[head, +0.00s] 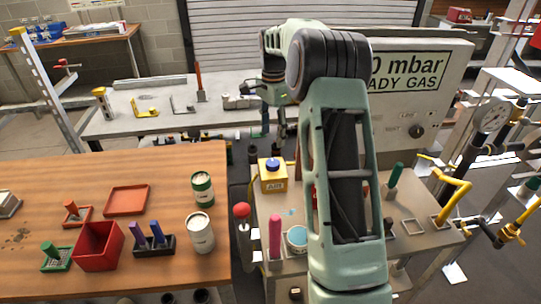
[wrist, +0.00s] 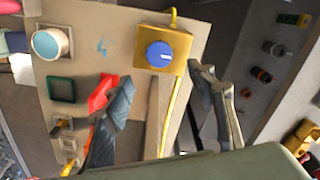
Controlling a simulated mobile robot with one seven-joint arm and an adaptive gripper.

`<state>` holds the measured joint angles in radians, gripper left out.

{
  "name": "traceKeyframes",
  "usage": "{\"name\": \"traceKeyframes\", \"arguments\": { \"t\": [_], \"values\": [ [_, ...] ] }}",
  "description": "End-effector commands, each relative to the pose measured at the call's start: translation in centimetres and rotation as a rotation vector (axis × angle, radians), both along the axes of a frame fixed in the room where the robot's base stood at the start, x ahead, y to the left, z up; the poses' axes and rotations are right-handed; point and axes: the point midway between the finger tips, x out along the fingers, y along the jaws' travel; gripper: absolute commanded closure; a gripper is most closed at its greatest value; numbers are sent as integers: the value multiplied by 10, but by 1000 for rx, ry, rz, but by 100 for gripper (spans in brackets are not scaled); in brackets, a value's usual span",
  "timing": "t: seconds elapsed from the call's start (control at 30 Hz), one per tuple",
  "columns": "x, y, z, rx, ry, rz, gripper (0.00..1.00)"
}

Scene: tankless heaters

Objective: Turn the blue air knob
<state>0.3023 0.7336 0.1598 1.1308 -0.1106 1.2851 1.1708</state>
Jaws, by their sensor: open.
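The blue air knob (head: 272,164) sits on top of a yellow box (head: 274,183) on the grey bench. In the wrist view the blue knob (wrist: 159,54) is round with a white pointer mark, on the yellow box face (wrist: 176,43). My gripper (wrist: 165,95) is open, its two dark fingers spread left and right below the knob in that view. The fingers are empty and do not appear to touch the knob. In the head view my gripper (head: 280,130) is above and behind the yellow box, partly hidden by my arm.
A light-blue round cap (wrist: 50,43), a dark green square (wrist: 61,89) and a red part (wrist: 103,93) are near the box. On the grey bench stand a red ball-topped lever (head: 241,211) and a pink handle (head: 275,236). A wooden table (head: 170,187) is left.

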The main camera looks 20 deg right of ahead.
Motion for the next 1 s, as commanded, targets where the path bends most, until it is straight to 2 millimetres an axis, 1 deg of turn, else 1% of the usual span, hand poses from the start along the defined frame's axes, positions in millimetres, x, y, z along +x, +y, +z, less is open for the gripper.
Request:
{"name": "traceKeyframes", "arguments": {
  "t": [0.17,0.33,0.5,0.7,1.0],
  "values": [
    [-2,0,-25,1,5,0,49],
    [-2,0,-58,1,4,1,49],
    [-1,0,-86,0,2,3,49],
    [-1,0,-103,-1,0,4,49],
    [-1,0,-105,-1,-2,4,49]
  ]
}}
